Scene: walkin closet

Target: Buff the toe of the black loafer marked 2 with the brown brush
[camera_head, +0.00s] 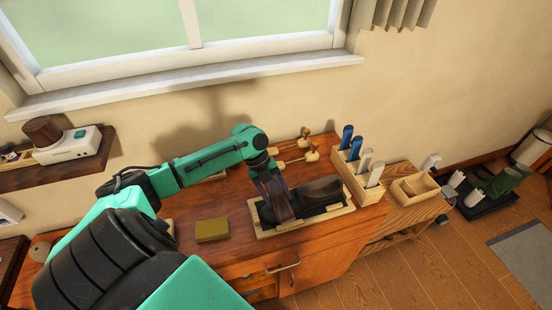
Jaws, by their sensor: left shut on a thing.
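My left gripper (277,203) reaches down over the wooden tray (262,233) on the desk. It is shut on a dark thing at the left part of the tray, most likely the brown brush, though the fingers hide most of it and its outline blurs into the shoe. The black loafer (320,191) lies in the tray on a dark mat, just right of the fingers. I cannot read a number on it, nor tell whether brush and shoe touch. My right gripper is out of view.
A yellow-green block (212,229) lies left of the tray. A wooden holder (350,178) with blue and white upright items stands right of it, wooden shoe trees (298,152) behind. An open wooden box (415,189) sits on the lower stand at right.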

